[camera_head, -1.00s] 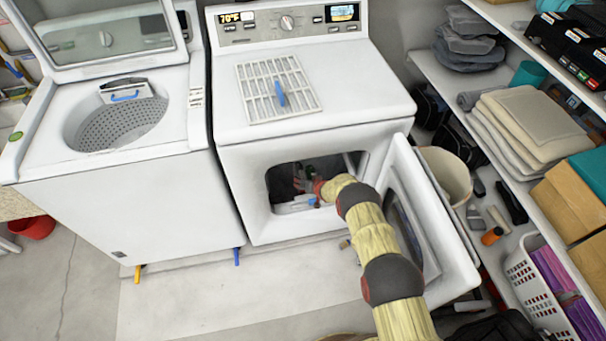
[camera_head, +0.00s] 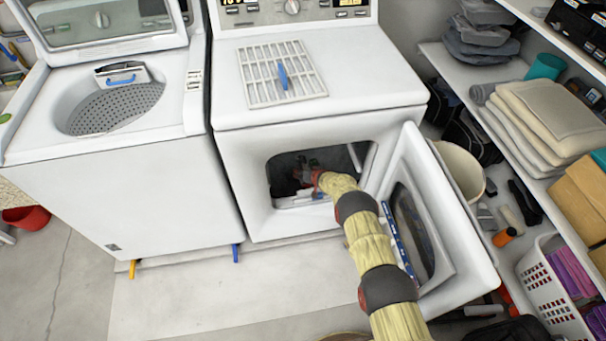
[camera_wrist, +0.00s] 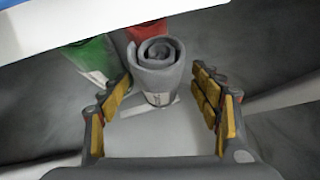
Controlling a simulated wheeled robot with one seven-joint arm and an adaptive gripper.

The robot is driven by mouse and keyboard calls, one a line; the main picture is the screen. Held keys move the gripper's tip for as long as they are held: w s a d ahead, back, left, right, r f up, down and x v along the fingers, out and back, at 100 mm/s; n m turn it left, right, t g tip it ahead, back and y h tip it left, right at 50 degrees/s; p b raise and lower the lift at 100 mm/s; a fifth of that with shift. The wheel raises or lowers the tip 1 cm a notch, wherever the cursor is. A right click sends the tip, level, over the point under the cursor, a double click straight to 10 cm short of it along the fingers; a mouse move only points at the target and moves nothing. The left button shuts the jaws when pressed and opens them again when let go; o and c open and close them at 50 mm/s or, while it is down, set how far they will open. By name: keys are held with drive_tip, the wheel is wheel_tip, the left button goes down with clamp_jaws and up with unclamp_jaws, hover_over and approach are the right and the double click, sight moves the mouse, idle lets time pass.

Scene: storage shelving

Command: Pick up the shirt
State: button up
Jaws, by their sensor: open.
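A rolled grey cloth (camera_wrist: 160,70), probably the shirt, stands between my gripper's fingers in the wrist view, with its spiral end up. A green roll (camera_wrist: 92,58) and a red roll (camera_wrist: 150,32) lie just behind it. My gripper (camera_wrist: 163,85) is open, one finger on each side of the grey roll, with a gap showing at the right; contact at the left is unclear. In the head view my arm passes through the open front of the dryer (camera_head: 320,130), and my gripper is inside the dark drum. The rolls cannot be told apart there.
The dryer door (camera_head: 440,225) hangs open just right of my arm. A washer (camera_head: 120,180) with its lid up stands at the left. Shelves with folded towels (camera_head: 545,115) and a white basket (camera_head: 545,285) line the right side.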

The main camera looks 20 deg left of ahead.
drive_tip(key=shift+w+a+f, duration=0.15)
drive_tip(key=shift+w+a, duration=0.05)
drive_tip(key=shift+a, duration=0.05)
drive_tip(key=c, duration=1.4)
drive_tip(key=shift+o, duration=0.2)
